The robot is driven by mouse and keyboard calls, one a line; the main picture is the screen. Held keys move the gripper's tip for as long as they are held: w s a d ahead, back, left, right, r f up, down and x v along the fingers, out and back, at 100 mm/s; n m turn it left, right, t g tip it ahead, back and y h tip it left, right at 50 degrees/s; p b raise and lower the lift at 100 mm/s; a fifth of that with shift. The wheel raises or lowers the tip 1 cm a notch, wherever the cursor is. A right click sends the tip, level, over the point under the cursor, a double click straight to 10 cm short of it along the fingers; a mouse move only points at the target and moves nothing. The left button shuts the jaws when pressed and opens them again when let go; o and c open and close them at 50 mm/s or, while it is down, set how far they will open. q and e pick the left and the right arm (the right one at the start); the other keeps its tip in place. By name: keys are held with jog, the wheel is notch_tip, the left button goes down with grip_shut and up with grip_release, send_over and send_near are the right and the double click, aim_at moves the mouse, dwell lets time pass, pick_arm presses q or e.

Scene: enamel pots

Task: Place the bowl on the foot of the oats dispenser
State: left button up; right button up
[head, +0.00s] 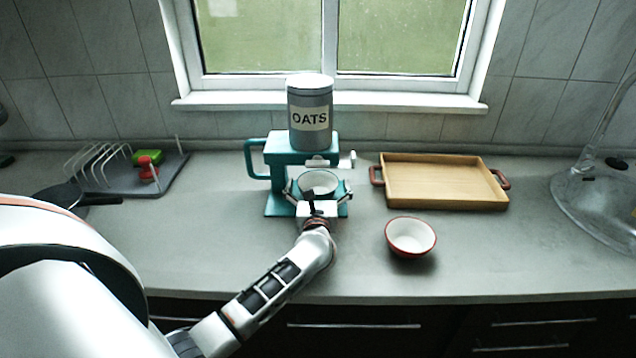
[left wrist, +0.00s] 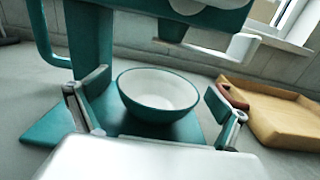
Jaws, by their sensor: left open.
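The oats dispenser (head: 290,152) is a teal stand with a grey canister labelled OATS (head: 310,118) on top. Its flat teal foot (head: 278,208) rests on the counter. A bowl, white inside and teal outside (head: 319,182), stands upright on the foot below the spout, and it also shows in the left wrist view (left wrist: 158,92). My left gripper (head: 319,190) is open, its fingers apart on either side of the bowl. In the left wrist view the fingers of this gripper (left wrist: 155,112) show gaps to the bowl. My right gripper is not in view.
A red bowl with white inside (head: 410,237) stands on the counter to the right. A wooden tray (head: 445,183) lies behind it. A dish rack (head: 125,172) with a green and a red item is at the left, near a dark pan (head: 62,196).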

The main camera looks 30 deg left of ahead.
pick_arm(q)
jog(key=v, duration=1.1)
jog(key=shift+s+b, duration=0.1)
jog(key=shift+b, duration=0.2)
jog(key=shift+f, duration=0.1)
